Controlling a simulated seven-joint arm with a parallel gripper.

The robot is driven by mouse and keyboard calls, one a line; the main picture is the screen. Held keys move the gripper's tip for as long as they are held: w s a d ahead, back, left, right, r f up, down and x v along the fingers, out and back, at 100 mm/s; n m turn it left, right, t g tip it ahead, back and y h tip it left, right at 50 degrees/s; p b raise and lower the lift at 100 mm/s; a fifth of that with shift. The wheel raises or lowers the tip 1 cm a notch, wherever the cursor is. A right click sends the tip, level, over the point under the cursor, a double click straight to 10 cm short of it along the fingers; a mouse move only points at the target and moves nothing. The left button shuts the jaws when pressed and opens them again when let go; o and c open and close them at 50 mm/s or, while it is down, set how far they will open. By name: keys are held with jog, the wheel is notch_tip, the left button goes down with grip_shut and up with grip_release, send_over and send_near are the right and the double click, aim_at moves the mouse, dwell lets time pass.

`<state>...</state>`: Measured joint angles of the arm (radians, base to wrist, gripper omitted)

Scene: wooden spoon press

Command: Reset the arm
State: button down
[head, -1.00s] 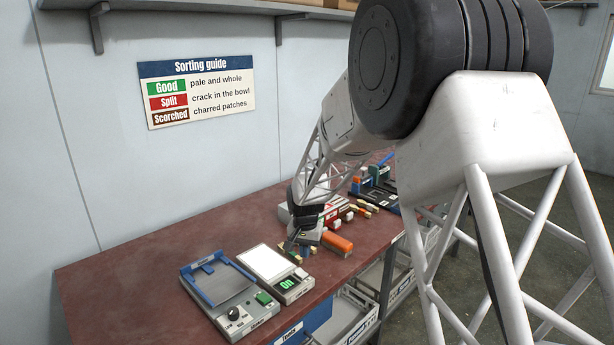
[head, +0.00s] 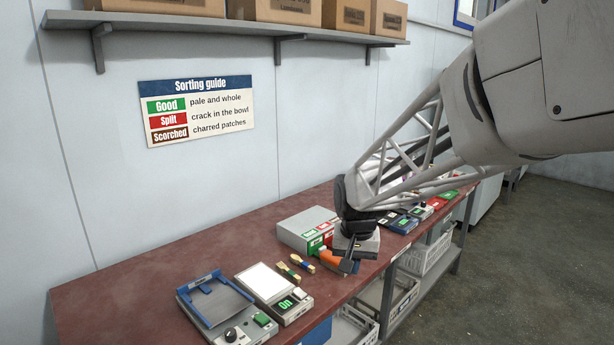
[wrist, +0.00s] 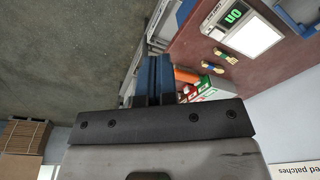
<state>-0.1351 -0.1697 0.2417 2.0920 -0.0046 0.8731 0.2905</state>
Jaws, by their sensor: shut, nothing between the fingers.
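My gripper (head: 347,267) is over the front part of the red-brown bench in the head view, at the lower end of my arm.
Two small banded yellow pieces (head: 302,263) lie near a grey box (head: 303,228) with green and red labels. A white-topped device (head: 266,281) reading "On" and a blue tray device (head: 216,299) stand left. Other devices (head: 405,220) stand right. A shelf (head: 230,22) hangs above.

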jog(key=s+d+r, duration=0.1)
jog(key=s+d, duration=0.3)
jog(key=s, duration=1)
jog(key=s+d+r+n+t, duration=0.1)
jog(key=s+d, duration=0.3)
jog(key=s, duration=1)
jog(key=shift+r+n, duration=0.3)
jog(key=shift+r, duration=0.35)
